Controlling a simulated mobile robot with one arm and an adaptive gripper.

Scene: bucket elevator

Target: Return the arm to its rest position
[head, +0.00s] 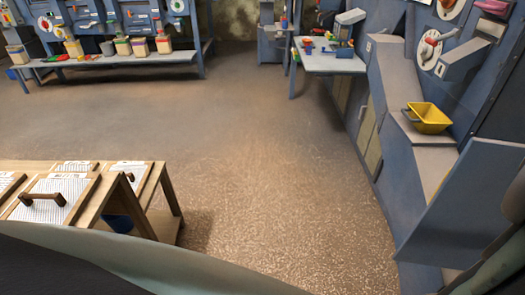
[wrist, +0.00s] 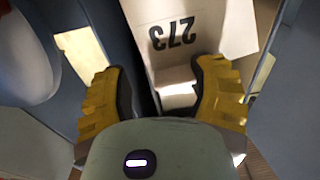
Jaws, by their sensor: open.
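My gripper (wrist: 163,88) shows in the wrist view with its two yellow, dark-lined fingers spread apart and nothing between them. Beyond the fingers is a pale panel (wrist: 195,25) marked 273, seen upside down, between blue surfaces. Whether the fingers touch any of these surfaces I cannot tell. In the head view my gripper is not visible.
In the head view, a yellow bucket (head: 428,118) sits on a ledge of the blue machine (head: 405,90) at right. A bench (head: 110,63) with several containers is at the back. The middle floor is clear.

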